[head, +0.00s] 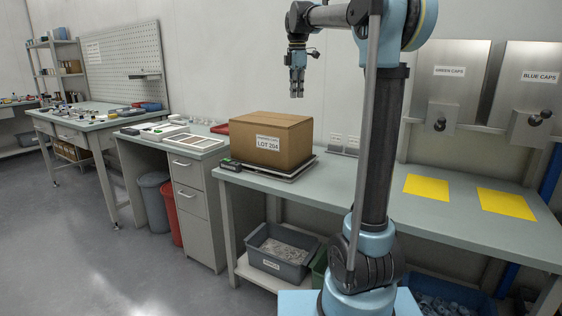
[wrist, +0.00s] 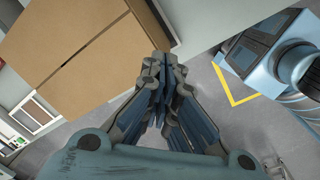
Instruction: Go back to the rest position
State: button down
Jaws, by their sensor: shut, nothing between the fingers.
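My gripper (head: 297,88) hangs fingers-down in the air above the right part of a closed cardboard box in the head view. Its fingers are together with nothing between them. In the wrist view the closed fingers of my gripper (wrist: 168,72) show at the middle, with the box top beside them on the left. The cardboard box (head: 285,145) carries a "LOT 204" label and stands on a flat scale-like platform (head: 290,172); the box also shows in the wrist view (wrist: 80,45). My gripper is apart from the box.
The bench (head: 385,205) holds two yellow squares (head: 426,187) (head: 506,204) at the right. Dispensers labelled for green caps (head: 452,85) and blue caps (head: 532,95) hang on the wall behind. A grey crate (head: 280,250) sits under the bench. Open floor lies at the left.

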jog(key=s+d+f+m, duration=0.3)
jog(key=s+f, duration=0.1)
jog(key=s, duration=0.2)
jog(key=s+d+f+m, duration=0.3)
jog(key=s, duration=0.3)
jog(key=s+d+f+m, duration=0.2)
jog(key=s+f+m, duration=0.2)
jog(key=s+f, duration=0.4)
jog(key=s+d+f+m, duration=0.2)
jog(key=s+f+m, duration=0.3)
jog(key=s+f, duration=0.4)
jog(key=s+d+f+m+t, duration=0.1)
jog(key=s+d+f+m, duration=0.2)
jog(key=s+f, duration=0.6)
notch_tip(320, 180, down, 4)
jog(key=shift+s+r+m, duration=0.15)
jog(key=shift+s+m, duration=0.05)
jog(key=shift+m, duration=1)
